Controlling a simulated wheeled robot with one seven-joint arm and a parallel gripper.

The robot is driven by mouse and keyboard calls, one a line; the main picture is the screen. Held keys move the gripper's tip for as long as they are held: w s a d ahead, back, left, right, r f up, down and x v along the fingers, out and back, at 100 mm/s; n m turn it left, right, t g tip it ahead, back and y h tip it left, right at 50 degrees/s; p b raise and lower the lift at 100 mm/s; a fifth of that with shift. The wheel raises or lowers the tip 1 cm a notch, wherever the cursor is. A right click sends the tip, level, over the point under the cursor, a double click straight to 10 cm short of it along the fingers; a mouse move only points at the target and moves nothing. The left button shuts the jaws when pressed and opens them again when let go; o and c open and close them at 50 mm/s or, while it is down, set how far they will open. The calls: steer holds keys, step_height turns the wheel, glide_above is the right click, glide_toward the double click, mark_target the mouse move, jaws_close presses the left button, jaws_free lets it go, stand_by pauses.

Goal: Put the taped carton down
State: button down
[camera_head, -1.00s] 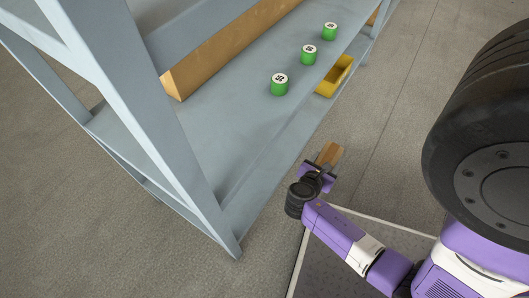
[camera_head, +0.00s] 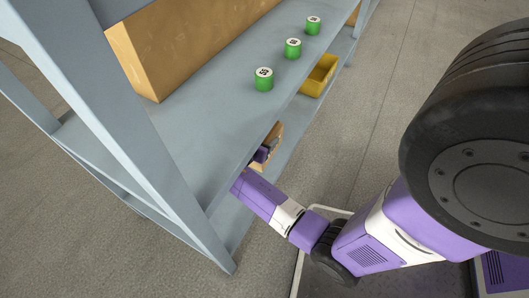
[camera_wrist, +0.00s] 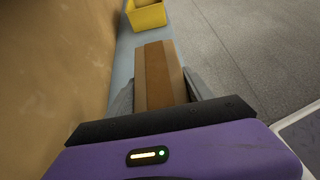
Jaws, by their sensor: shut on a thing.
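The taped carton is a small tan box with a browner tape strip along it. In the wrist view the carton (camera_wrist: 155,68) sits between both fingers of my gripper (camera_wrist: 160,90), which is shut on it. In the head view the carton (camera_head: 278,131) shows only in part, beside the front edge of the upper shelf. My gripper (camera_head: 268,148) is partly hidden by that shelf edge, over the lower shelf (camera_head: 288,142). I cannot tell whether the carton touches the lower shelf.
A yellow bin (camera_head: 320,75) stands farther along the lower shelf; it also shows in the wrist view (camera_wrist: 146,15). Several green cans (camera_head: 264,79) and a large tan box (camera_head: 180,45) stand on the upper shelf. A grey rack post (camera_head: 130,130) rises at the left.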

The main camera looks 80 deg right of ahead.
step_height(320, 180, down, 7)
steer(key=b, duration=0.4)
steer(key=shift+s+b, duration=0.1)
steer(key=shift+b, duration=0.2)
steer(key=shift+r, duration=0.1)
steer(key=shift+c, duration=2)
jaws_free()
steer(key=shift+f, duration=0.2)
